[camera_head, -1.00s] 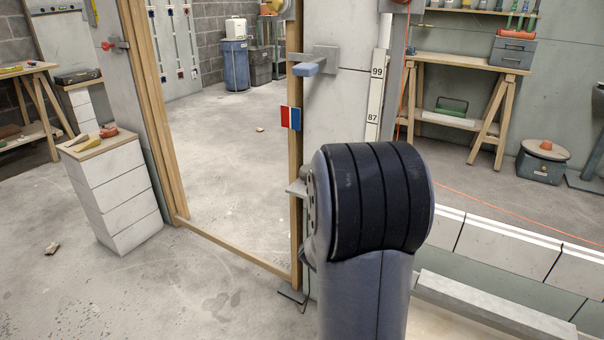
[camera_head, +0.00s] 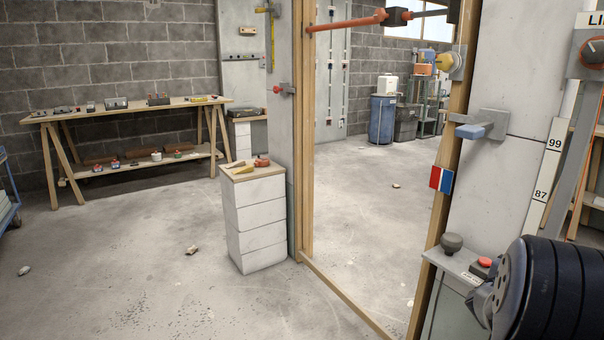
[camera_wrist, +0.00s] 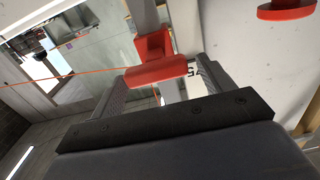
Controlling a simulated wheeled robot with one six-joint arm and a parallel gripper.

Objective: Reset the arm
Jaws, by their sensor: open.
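My gripper (camera_wrist: 165,82) shows in the wrist view, its two grey fingers apart. A red block-shaped handle (camera_wrist: 155,62) appears in the gap between the fingertips; I cannot tell whether it touches them. A round red knob (camera_wrist: 285,10) is at the upper right of that view. In the head view my arm's dark joint fills the lower right corner and my gripper is out of frame. An orange-red bar (camera_head: 345,22) reaches across the top of the wooden-framed doorway, with a dark block at its right end.
A workbench (camera_head: 130,110) is along the far left wall. A box with a red button (camera_head: 485,262) is close to my arm. Small debris (camera_head: 192,250) lies on the floor.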

